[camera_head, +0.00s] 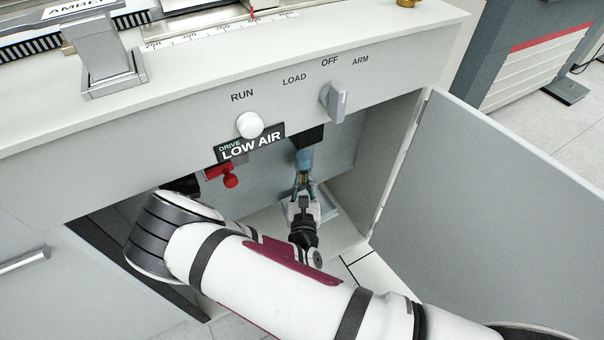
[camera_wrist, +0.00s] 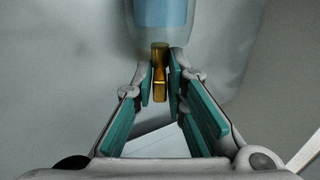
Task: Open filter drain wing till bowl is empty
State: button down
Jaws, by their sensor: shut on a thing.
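The filter bowl (camera_head: 305,157) is a bluish clear cup hanging under a black head inside the open cabinet. In the wrist view the bowl (camera_wrist: 162,35) shows blue liquid in its upper part and a paler, clear lower end. The brass drain wing (camera_wrist: 160,75) sticks down from the bowl's bottom. My gripper (camera_wrist: 160,88) reaches up from below, with its teal-padded fingers on both sides of the wing and shut on it. In the head view my gripper (camera_head: 304,187) is right beneath the bowl. The fingers partly hide the wing there.
A red valve (camera_head: 230,180) hangs left of the bowl. A tray (camera_head: 328,205) lies below on the cabinet floor. The cabinet door (camera_head: 500,210) stands open at the right.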

jog(key=shift+d+n+y+p, duration=0.1)
jog(key=shift+n+y+p, duration=0.3)
jog(key=shift+y, duration=0.2)
jog(key=c, duration=1.7)
grip_release()
jog(key=shift+s, duration=0.1)
jog(key=s, duration=0.4)
jog(key=s+d, duration=0.1)
jog(key=s, duration=0.2)
jog(key=s+d, duration=0.1)
jog(key=s, duration=0.3)
jog(key=shift+s, duration=0.35)
jog(key=shift+s, duration=0.1)
